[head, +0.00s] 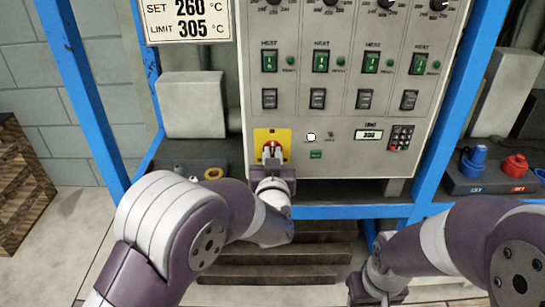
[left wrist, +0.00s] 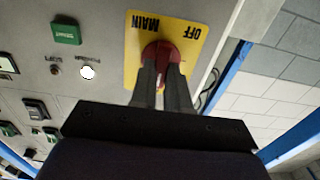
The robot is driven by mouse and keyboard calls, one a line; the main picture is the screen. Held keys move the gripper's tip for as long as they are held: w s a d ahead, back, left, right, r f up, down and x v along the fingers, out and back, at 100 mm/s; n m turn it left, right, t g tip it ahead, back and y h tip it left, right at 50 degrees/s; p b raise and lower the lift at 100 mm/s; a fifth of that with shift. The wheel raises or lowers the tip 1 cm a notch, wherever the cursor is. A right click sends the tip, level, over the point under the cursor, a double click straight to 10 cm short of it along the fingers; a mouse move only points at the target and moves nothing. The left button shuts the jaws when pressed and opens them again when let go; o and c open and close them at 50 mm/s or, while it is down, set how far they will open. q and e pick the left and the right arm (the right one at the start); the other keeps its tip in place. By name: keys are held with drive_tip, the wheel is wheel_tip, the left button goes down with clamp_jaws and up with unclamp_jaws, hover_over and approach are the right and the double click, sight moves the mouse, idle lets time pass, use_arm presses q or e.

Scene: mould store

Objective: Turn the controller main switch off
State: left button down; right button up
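The main switch is a red rotary handle (head: 272,147) on a yellow plate (head: 285,134), low on the left of the grey controller panel. My left gripper (head: 272,157) is at this handle from the front. In the left wrist view, the red handle (left wrist: 163,50) sits between and behind the two narrow-set fingers (left wrist: 162,88), which look closed on it. The yellow plate there shows MAIN and OFF upside down. The fingers partly hide the handle, so its exact angle is unclear. My right gripper (head: 376,288) is low at the right, away from the panel, its fingertips not clear.
The panel (head: 345,100) has green heat switches, a small display (head: 368,134), a keypad (head: 401,138) and a green button (head: 316,154). Blue frame posts stand either side. A temperature sign (head: 188,20) hangs at upper left. Blue and red connectors (head: 514,166) sit at right.

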idle(0.3)
use_arm(q)
drive_tip(key=n+b, duration=0.2)
drive_tip(key=n, duration=0.1)
drive_tip(key=n+b, duration=0.1)
drive_tip(key=shift+a+f+n, duration=0.1)
drive_tip(key=shift+f+n, duration=0.15)
drive_tip(key=shift+n, duration=0.05)
drive_tip(key=shift+a+f+n+b, duration=0.1)
drive_tip(key=shift+n+b, duration=2.75)
drive_tip(key=shift+n, duration=0.5)
drive_tip(key=shift+a+f+n+b, duration=0.1)
drive_tip(key=shift+n+b, duration=2.75)
drive_tip(key=shift+n, duration=0.5)
drive_tip(key=shift+r, duration=0.1)
drive_tip(key=c, duration=1.1)
unclamp_jaws()
